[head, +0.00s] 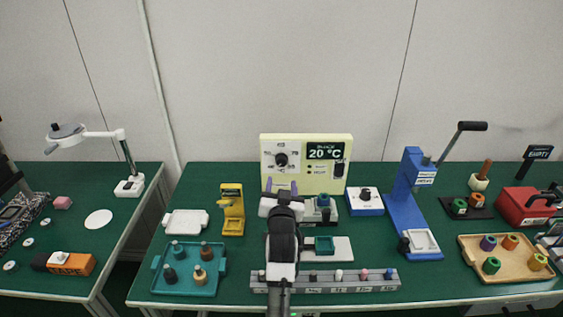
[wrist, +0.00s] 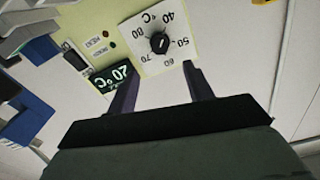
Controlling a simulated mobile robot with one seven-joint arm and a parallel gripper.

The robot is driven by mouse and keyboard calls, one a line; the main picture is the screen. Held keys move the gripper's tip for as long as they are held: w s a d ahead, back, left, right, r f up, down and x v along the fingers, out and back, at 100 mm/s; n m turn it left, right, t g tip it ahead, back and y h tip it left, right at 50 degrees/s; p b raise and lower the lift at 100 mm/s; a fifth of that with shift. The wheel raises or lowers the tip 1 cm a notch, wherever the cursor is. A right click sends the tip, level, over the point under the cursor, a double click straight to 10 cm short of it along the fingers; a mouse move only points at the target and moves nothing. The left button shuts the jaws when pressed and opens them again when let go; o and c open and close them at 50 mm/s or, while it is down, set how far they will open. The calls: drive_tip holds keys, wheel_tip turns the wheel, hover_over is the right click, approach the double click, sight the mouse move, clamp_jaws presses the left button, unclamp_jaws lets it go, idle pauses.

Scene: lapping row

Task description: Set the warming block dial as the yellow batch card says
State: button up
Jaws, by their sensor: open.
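The warming block (head: 313,183) is a cream panel at the back of the middle table. Its black dial knob (head: 281,159) sits on a white scale plate, which shows upside down in the wrist view with marks from 40 to 80 °C; the knob (wrist: 159,43) has a small pale mark whose setting I cannot tell. The display (head: 325,151) reads 20 °C. My gripper (head: 280,188) is in front of the panel, below the dial. Its purple fingers (wrist: 160,82) are apart and empty, short of the knob. I cannot make out a yellow batch card for certain.
A yellow stand (head: 232,212) and a white tray (head: 186,222) are left of my arm. A teal tray (head: 180,288) holds several bottles. A white box with a knob (head: 365,203) and a blue press (head: 405,205) stand right of the panel. A grey rack (head: 360,287) lies in front.

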sight(281, 163)
drive_tip(key=w+p, duration=0.2)
drive_tip(key=w, duration=0.7)
drive_tip(key=shift+w, duration=0.4)
drive_tip(key=shift+c, duration=0.2)
drive_tip(key=c, duration=0.9)
